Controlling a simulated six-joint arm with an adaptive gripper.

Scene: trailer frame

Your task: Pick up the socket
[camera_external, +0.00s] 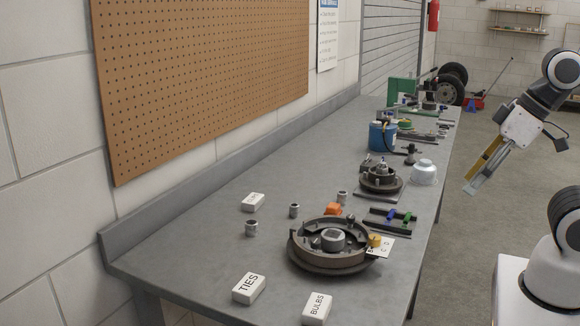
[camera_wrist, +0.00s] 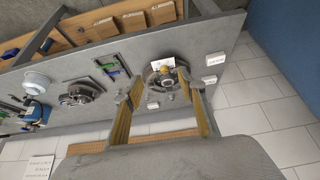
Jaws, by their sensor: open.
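Three small grey metal cylinders that look like sockets stand upright on the grey workbench (camera_external: 190,262): a near socket (camera_external: 251,228), a middle socket (camera_external: 294,211) and a far socket (camera_external: 342,197) beside an orange block. I cannot tell which one the task names. My gripper (camera_external: 469,188) is in the air to the right of the bench, well apart from all three. In the wrist view my gripper (camera_wrist: 161,84) has its two tan fingers spread with nothing held between them. I cannot make out the sockets clearly in that view.
A large brake drum (camera_external: 300,262) stands right of the sockets; it also shows between my fingers in the wrist view (camera_wrist: 150,82). White boxes labelled TIES (camera_external: 249,288) and BULBS (camera_external: 316,308) lie nearby. A smaller hub (camera_external: 381,182) and blue can (camera_external: 381,137) stand farther back.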

